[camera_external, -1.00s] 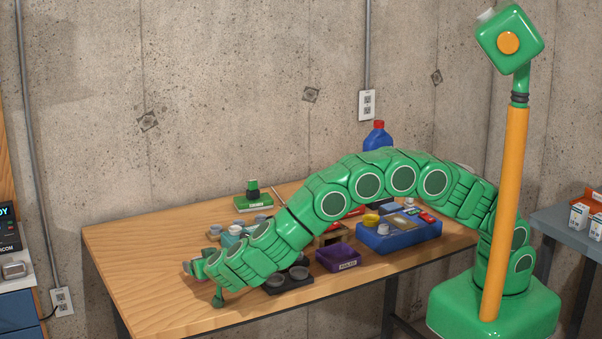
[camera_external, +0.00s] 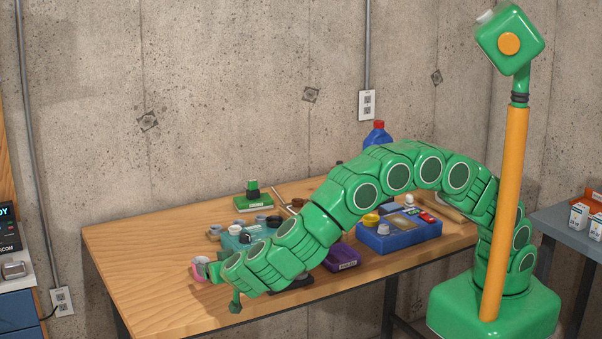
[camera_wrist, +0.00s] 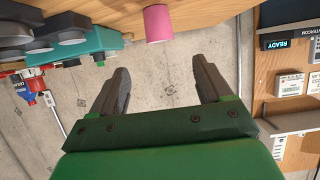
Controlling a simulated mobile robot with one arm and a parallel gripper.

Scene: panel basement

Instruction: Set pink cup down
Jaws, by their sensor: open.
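The pink cup (camera_external: 197,272) stands on the wooden table (camera_external: 150,270) near its left end, partly hidden behind my gripper (camera_external: 223,286). In the wrist view the pink cup (camera_wrist: 158,23) rests against the table surface at the top, beyond and apart from my fingertips. My gripper (camera_wrist: 159,77) also shows in the wrist view, its two dark fingers spread wide with nothing between them.
A teal holder (camera_external: 232,240) with several small cups stands right of the pink cup. A purple bin (camera_external: 343,255) and a blue tray (camera_external: 400,237) with small items lie farther right. The table's left front is clear.

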